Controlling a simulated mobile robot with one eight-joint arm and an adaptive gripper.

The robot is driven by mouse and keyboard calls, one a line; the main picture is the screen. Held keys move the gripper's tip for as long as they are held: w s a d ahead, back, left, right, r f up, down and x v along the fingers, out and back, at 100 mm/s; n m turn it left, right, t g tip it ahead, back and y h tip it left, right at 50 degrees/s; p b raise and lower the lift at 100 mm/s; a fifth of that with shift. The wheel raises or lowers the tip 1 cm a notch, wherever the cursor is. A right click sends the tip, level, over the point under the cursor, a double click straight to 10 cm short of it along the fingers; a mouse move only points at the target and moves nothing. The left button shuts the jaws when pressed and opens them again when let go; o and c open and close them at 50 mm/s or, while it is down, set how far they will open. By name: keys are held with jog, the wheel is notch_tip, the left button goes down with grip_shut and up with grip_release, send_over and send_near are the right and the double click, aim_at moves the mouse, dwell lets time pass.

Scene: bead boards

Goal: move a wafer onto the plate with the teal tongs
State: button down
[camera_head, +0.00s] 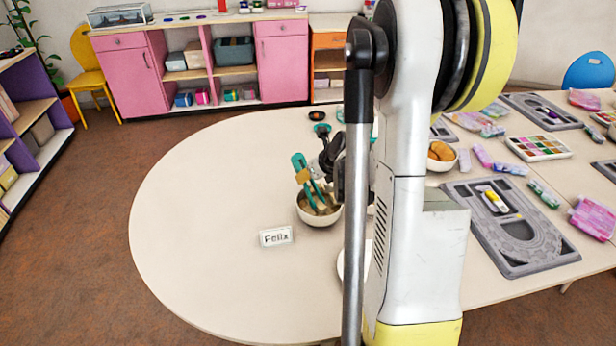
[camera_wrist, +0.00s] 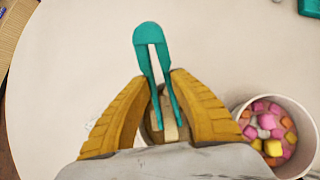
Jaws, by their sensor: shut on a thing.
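My gripper (camera_head: 304,177) is shut on the teal tongs (camera_head: 300,162), its ochre fingers on both sides of them in the wrist view (camera_wrist: 160,82). The tongs (camera_wrist: 151,36) reach down over a cream bowl (camera_head: 318,220), their tips at or in it. Pale tan pieces (camera_wrist: 170,131), seemingly wafers, lie between the tong arms in the wrist view. I cannot tell whether the tips grip one. The white plate (camera_head: 342,262) lies nearer the front edge, mostly hidden behind my arm.
A name card "Felix" (camera_head: 276,236) stands left of the plate. A bowl of coloured sweets (camera_wrist: 307,108) is right of the tongs. A bowl of brown items (camera_head: 441,153) and grey boards (camera_head: 520,250) lie right of my arm. The table's left is clear.

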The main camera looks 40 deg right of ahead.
notch_tip(320, 180, up, 11)
jog(key=p, duration=0.8)
jog(key=shift+r, duration=0.2)
